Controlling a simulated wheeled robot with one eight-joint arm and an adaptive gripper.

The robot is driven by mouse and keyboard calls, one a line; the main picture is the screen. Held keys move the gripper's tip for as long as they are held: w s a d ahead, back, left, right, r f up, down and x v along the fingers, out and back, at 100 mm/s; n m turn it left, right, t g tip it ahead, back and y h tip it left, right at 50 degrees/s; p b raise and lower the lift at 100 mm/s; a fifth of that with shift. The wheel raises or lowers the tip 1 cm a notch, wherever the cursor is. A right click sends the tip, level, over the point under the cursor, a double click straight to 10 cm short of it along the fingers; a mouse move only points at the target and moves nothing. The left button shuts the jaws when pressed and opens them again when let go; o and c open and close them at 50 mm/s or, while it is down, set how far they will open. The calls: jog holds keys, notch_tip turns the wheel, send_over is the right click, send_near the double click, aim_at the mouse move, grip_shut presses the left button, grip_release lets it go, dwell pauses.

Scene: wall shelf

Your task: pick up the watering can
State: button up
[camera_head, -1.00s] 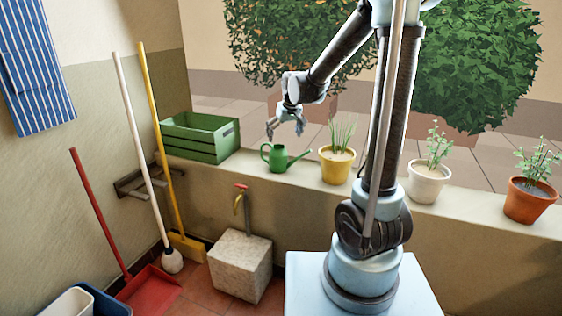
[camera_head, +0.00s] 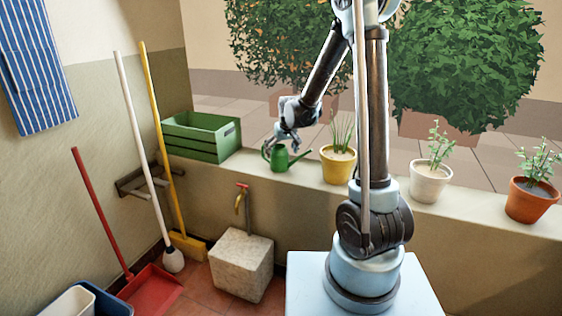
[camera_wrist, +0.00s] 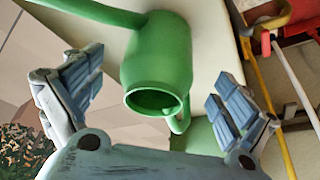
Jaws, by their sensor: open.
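The green watering can (camera_head: 280,160) stands upright on the ledge between the green crate and the yellow pot, its spout pointing right. In the wrist view, the can (camera_wrist: 157,55) lies between my two spread fingers, its open round rim facing the camera and its spout running to the upper left. Its handle, near the right finger, is partly hidden. My gripper (camera_head: 282,148) is open just above the can and hides part of its top. In the wrist view, my gripper (camera_wrist: 158,82) has a visible gap between each finger and the can's body.
The green crate (camera_head: 202,140) stands close on the left. A yellow pot (camera_head: 338,167) with a grassy plant is close on the right. A white pot (camera_head: 430,184) and an orange pot (camera_head: 528,203) stand farther right. A tap (camera_head: 241,195) is below the ledge.

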jog(key=shift+x, duration=2.6)
jog(key=shift+w, duration=0.1)
jog(key=shift+c, duration=0.6)
jog(key=c, duration=1.1)
